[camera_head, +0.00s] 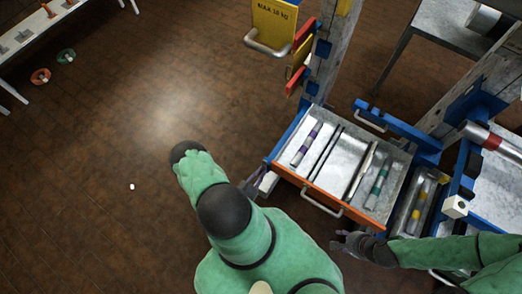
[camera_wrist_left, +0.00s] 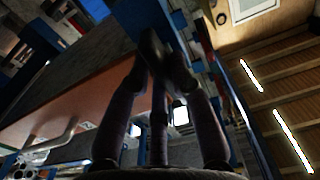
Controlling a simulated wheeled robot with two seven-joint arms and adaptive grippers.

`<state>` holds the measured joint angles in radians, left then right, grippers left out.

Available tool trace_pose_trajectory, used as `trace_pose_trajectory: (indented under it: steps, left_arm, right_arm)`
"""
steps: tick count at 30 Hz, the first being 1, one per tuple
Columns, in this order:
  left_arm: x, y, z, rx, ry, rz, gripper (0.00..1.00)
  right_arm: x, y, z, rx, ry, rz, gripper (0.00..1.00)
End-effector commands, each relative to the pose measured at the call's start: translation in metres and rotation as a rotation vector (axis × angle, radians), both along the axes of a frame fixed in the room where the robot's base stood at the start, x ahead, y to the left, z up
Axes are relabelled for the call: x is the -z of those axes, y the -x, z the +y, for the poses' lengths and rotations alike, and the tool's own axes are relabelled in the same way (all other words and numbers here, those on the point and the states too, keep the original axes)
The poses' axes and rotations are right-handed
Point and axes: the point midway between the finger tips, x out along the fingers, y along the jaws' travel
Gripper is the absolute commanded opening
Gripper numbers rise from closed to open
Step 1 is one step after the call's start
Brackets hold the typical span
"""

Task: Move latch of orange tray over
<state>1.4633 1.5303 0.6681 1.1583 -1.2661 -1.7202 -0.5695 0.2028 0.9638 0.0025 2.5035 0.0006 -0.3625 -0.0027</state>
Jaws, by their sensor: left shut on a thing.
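The orange tray (camera_head: 322,190) is a shallow metal drawer with an orange front and a curved handle, set in a blue frame. In the wrist view its orange face (camera_wrist_left: 65,105) is on the left, beside a blue upright (camera_wrist_left: 150,18). My left gripper (camera_head: 262,179) is at the tray's left front corner. In the wrist view its fingertips (camera_wrist_left: 168,68) meet around a small dark part by the blue upright, apparently the latch, mostly hidden by the fingers. My right gripper (camera_head: 342,240) looks open and empty, in front of the tray's right front corner.
Purple-banded (camera_head: 307,144) and green-banded (camera_head: 378,182) cylinders lie in the tray with dividers. A neighbouring compartment holds a yellow-banded cylinder (camera_head: 418,206). The floor at left is mostly clear.

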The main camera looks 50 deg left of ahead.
Motion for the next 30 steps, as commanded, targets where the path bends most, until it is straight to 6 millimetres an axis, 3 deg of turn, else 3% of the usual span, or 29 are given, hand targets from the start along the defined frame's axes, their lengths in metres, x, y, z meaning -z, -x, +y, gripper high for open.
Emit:
trace_pose_trajectory:
  steps: [18,19,21,30]
  left_arm:
    - [0.0024,0.0000,0.0000,0.000,0.040,0.000,0.00]
    - [0.0025,0.0000,-0.0001,0.000,0.040,0.000,0.30]
    - [0.0021,0.0000,-0.0001,0.000,0.040,-0.001,0.46]
    - [0.0009,0.0002,0.0000,0.000,0.038,-0.005,0.46]
  right_arm:
    - [0.0022,-0.0002,0.0000,0.000,0.000,0.000,0.40]
    - [0.0022,-0.0002,0.0000,0.000,0.000,0.000,0.40]
    - [0.0022,-0.0002,0.0000,0.000,0.000,0.000,0.40]
    - [0.0021,-0.0002,0.0000,0.000,0.000,0.000,0.40]
